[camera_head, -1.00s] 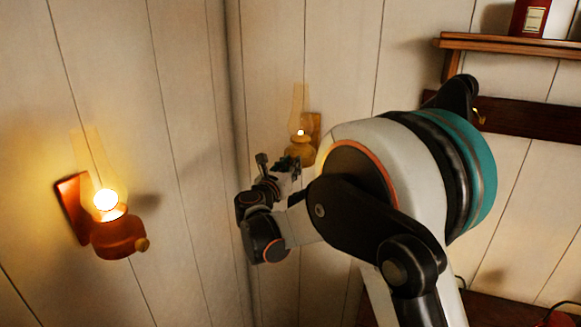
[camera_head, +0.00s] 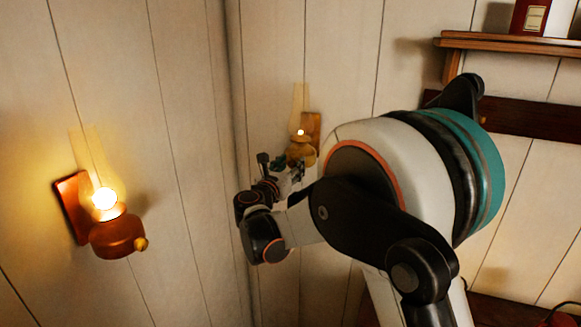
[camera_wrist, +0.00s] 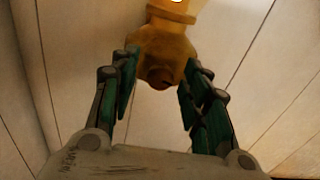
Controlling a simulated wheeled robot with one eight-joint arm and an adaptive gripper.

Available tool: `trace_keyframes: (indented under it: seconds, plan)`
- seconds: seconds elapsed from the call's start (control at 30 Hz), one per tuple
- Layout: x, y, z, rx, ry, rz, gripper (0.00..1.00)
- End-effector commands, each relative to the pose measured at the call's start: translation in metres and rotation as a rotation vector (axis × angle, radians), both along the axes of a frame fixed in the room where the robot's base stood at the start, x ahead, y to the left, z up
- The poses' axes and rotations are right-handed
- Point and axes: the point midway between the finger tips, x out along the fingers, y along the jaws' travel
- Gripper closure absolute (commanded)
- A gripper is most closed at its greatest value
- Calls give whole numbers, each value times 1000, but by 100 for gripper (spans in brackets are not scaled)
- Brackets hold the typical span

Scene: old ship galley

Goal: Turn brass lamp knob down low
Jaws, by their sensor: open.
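The brass lamp (camera_head: 301,149) hangs on the wall near the corner, with a small lit flame and a clear glass chimney. In the wrist view its yellow brass body (camera_wrist: 167,48) is upside-down-free and close ahead, with a short round knob (camera_wrist: 160,77) facing me. My gripper (camera_wrist: 161,72) is open, one dark green finger on each side of the knob. Gaps show between the fingers and the knob. In the head view my gripper (camera_head: 286,172) is just below and in front of this lamp and hides its lower part.
A second lit lamp (camera_head: 118,234), coppery with a brass knob (camera_head: 140,244), hangs on the left wall. A wooden shelf (camera_head: 510,41) with a red container (camera_head: 529,17) is at upper right. Plank walls meet in the corner close to my gripper.

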Motion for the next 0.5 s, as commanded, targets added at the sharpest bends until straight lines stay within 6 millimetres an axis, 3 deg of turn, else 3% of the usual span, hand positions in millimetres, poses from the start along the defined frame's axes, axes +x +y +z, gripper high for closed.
trace_keyframes:
  seconds: [0.17,0.5]
  plan:
    - [-21,8,0,0,0,2,57]
    - [-84,31,0,0,0,3,57]
